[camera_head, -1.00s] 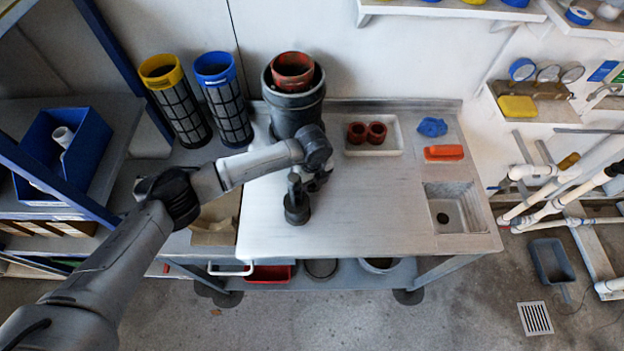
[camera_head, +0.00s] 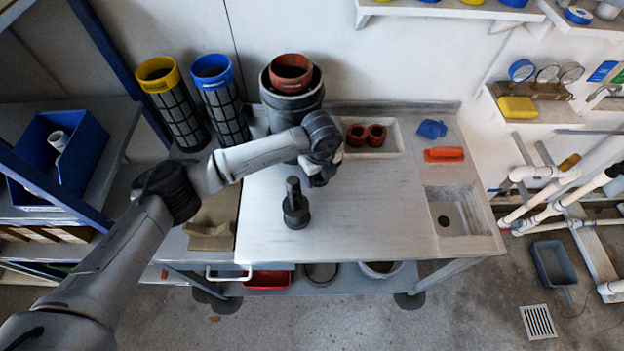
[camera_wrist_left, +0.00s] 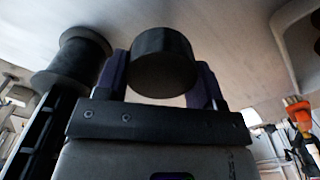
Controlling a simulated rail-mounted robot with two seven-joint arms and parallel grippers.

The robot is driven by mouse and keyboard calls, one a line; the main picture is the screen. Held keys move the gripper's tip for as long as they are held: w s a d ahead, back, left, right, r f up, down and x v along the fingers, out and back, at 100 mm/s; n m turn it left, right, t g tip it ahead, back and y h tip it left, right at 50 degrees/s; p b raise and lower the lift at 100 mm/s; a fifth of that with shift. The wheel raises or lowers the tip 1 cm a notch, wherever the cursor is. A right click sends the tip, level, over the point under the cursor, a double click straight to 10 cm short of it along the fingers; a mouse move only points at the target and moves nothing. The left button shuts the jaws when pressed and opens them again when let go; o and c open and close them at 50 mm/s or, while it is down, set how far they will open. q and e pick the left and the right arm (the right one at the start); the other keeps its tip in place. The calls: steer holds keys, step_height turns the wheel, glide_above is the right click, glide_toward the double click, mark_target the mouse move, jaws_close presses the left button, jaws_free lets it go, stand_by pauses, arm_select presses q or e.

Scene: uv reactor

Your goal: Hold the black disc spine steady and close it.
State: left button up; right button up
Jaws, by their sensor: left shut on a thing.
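The black disc spine (camera_head: 296,208) stands upright on the bench, a dark post on a wider round base. It also shows at the left of the left wrist view (camera_wrist_left: 72,58). My left gripper (camera_head: 321,178) is behind and to the right of it, apart from it in the head view. In the left wrist view the fingers are shut on a short black cylinder (camera_wrist_left: 164,62), held between them. In the head view that cylinder is mostly hidden by my gripper. My right gripper is not in view.
A dark bucket with a red ring (camera_head: 291,70) stands behind the arm. Yellow-topped (camera_head: 172,105) and blue-topped (camera_head: 222,100) mesh cylinders stand left of it. A white tray (camera_head: 398,140) holds red rings. A sink (camera_head: 455,212) is at the right. The bench middle (camera_head: 375,215) is clear.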

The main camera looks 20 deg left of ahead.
arm_select(q)
steer(key=w+d+r+b, duration=0.2)
steer(key=d+r, duration=0.3)
steer(key=d, duration=0.4)
steer(key=shift+d+r, duration=0.2)
steer(key=shift+r, duration=0.15)
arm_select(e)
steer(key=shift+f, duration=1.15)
arm_select(q)
steer(key=shift+w, duration=0.1)
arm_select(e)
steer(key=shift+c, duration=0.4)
